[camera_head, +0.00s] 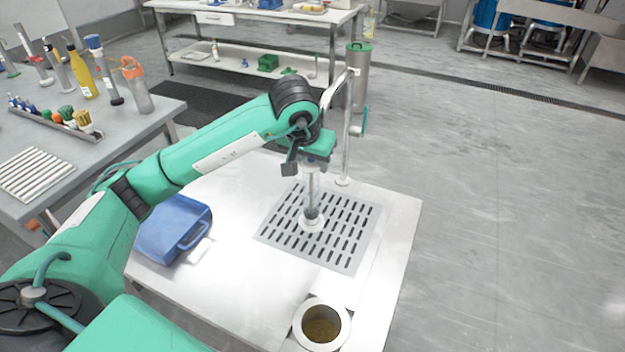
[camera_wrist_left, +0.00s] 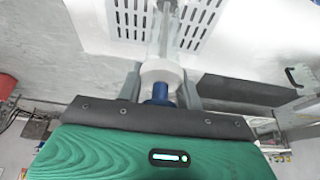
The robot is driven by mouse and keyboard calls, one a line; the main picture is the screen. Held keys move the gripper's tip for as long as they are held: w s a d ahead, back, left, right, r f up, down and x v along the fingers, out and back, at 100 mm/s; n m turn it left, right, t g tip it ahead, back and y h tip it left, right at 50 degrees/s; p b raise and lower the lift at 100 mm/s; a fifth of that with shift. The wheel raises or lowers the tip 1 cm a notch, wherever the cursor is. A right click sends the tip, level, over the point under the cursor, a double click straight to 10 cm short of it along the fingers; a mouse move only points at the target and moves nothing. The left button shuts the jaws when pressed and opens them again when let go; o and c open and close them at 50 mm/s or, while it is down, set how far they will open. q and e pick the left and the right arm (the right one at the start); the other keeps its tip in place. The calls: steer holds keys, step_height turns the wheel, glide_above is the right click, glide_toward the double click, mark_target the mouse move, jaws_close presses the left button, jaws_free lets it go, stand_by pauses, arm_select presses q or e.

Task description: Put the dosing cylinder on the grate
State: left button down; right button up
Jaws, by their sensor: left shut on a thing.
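The dosing cylinder (camera_head: 311,197) is a clear upright tube with a pale round base, seen in the head view over the slotted grate (camera_head: 348,262). I cannot tell whether its base touches the grate. My left gripper (camera_head: 312,168) is above it and shut on its upper end. In the left wrist view, my left gripper's fingers (camera_wrist_left: 161,86) sit on both sides of the cylinder's white collar (camera_wrist_left: 161,70), and the grate (camera_wrist_left: 128,18) shows beyond. My right gripper is not in view.
A blue bin (camera_head: 172,232) stands left on the white table (camera_head: 235,290). A round metal container with brown contents (camera_head: 322,325) is at the front edge. A post with a crank (camera_head: 348,130) rises behind the grate. A side table with bottles (camera_head: 140,88) is at left.

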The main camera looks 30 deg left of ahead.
mark_target(312, 181)
arm_select(q)
steer(key=shift+f, duration=3)
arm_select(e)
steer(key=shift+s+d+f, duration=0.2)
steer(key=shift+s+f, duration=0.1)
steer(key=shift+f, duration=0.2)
